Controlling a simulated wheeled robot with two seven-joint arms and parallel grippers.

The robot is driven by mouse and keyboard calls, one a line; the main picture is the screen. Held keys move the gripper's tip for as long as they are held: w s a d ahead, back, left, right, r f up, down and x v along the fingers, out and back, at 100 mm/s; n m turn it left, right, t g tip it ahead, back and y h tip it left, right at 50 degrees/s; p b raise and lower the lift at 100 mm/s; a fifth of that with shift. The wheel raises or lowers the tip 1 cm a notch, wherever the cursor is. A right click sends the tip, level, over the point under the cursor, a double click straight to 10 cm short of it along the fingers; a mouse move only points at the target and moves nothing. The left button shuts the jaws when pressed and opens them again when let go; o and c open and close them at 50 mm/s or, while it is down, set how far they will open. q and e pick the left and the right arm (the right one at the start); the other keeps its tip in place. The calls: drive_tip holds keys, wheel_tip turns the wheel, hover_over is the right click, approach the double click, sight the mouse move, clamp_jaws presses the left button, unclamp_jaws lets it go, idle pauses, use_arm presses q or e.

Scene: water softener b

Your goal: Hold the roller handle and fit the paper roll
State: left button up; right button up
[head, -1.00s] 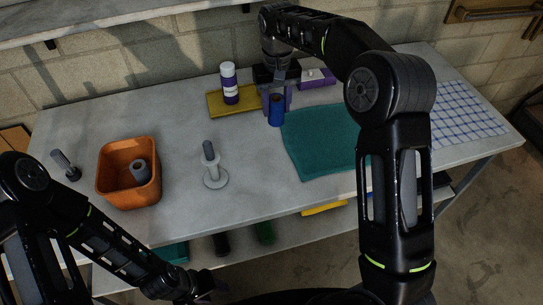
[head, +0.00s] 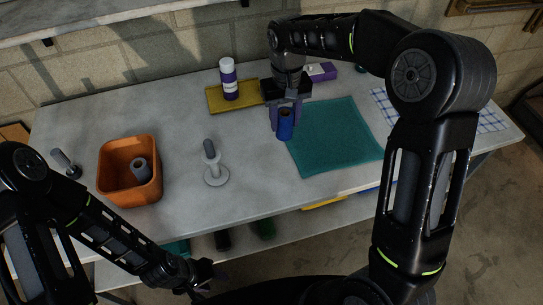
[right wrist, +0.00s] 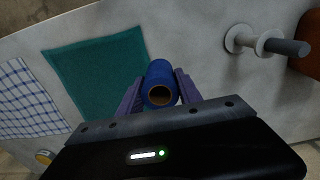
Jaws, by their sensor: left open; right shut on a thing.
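The blue hollow paper roll (head: 286,126) is upright between the fingers of my right gripper (head: 285,112), beside the left edge of the teal mat. The right wrist view shows the roll (right wrist: 159,84) with its open core facing the camera and a purple finger on each side. I cannot tell how far it is above the table. The roller handle (head: 211,158), a grey grip with a pale round flange and base, stands upright on the table, left of the roll; it also shows in the right wrist view (right wrist: 267,42). My left gripper (head: 207,280) is open and empty at the table's front edge.
An orange bin (head: 112,192) with a grey roll (head: 141,169) inside stands at left, beside a dark grey tool (head: 64,162). A white-and-purple bottle (head: 228,78) stands on a yellow cloth (head: 216,104). The teal mat (head: 335,140) lies at right. Table between handle and roll is clear.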

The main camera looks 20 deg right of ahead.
drive_tip(key=shift+s+a+f, duration=0.1)
drive_tip(key=shift+a+f, duration=0.1)
drive_tip(key=shift+f, duration=0.3)
drive_tip(key=shift+f, duration=0.1)
use_arm(q)
drive_tip(key=b+x, duration=0.2)
drive_tip(key=a+b+x, duration=0.1)
drive_tip(key=b+x, duration=0.1)
drive_tip(key=b, duration=0.1)
drive_tip(key=shift+w+d+f, duration=0.1)
drive_tip(key=shift+w+f, duration=0.05)
drive_tip(key=shift+f, duration=0.4)
drive_tip(key=shift+r, duration=0.2)
drive_tip(key=shift+c, duration=0.5)
use_arm(e)
wheel_tip(320, 180, down, 5)
drive_tip(key=shift+r, duration=0.15)
